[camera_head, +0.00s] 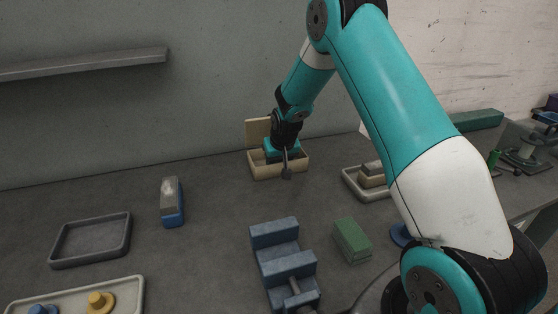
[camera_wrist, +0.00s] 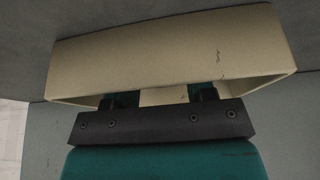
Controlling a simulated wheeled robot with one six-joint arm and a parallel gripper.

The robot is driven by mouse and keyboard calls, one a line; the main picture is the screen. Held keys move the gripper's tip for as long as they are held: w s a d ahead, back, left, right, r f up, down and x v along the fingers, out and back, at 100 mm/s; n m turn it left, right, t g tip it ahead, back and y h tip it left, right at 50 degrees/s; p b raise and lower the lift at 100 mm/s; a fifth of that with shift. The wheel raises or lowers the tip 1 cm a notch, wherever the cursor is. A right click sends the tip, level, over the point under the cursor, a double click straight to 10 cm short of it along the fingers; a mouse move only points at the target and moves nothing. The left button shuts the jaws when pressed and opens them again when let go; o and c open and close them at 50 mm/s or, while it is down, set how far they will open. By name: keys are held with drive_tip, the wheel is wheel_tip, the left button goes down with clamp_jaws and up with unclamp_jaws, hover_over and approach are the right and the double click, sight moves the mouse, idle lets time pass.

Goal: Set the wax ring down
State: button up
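My gripper (camera_head: 283,152) points down into an open tan wooden box (camera_head: 280,174) at the back middle of the bench, its lid raised behind it. In the wrist view the box's wall (camera_wrist: 170,62) fills the upper part and hides my fingertips. The two dark fingers of my gripper (camera_wrist: 163,97) stand apart, and a pale surface shows between them. I cannot tell whether it is the wax ring or the inside of the box. No wax ring can be made out for certain in either view.
A grey tray (camera_head: 52,258) is empty at left. A pale tray (camera_head: 135,295) holds a yellow and a blue piece. A blue block with a grey top (camera_head: 170,193), a blue stepped fixture (camera_head: 275,237), a green block (camera_head: 352,240) and a small tray of blocks (camera_head: 350,183) stand around.

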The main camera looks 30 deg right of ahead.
drive_tip(key=shift+o, duration=0.8)
drive_tip(key=shift+r, duration=0.1)
drive_tip(key=shift+r, duration=0.25)
drive_tip(key=v, duration=1.1)
drive_tip(key=s+a+r+n+y, duration=0.2)
drive_tip(key=s+a+r, duration=0.25)
drive_tip(key=a, duration=0.45)
drive_tip(key=s+a+r+n+g+y, duration=0.1)
drive_tip(key=s+a+n, duration=0.1)
drive_tip(key=s+a, duration=0.3)
drive_tip(key=s+a+r+n+g+y, duration=0.1)
drive_tip(key=s+a, duration=0.4)
drive_tip(key=s, duration=0.8)
drive_tip(key=s+a+r+n+g+y, duration=0.1)
drive_tip(key=s+a+r+n+g, duration=0.1)
drive_tip(key=s+a+n, duration=0.3)
drive_tip(key=s+a+b, duration=0.1)
drive_tip(key=s, duration=0.3)
drive_tip(key=shift+s+r, duration=0.3)
drive_tip(key=shift+s, duration=0.1)
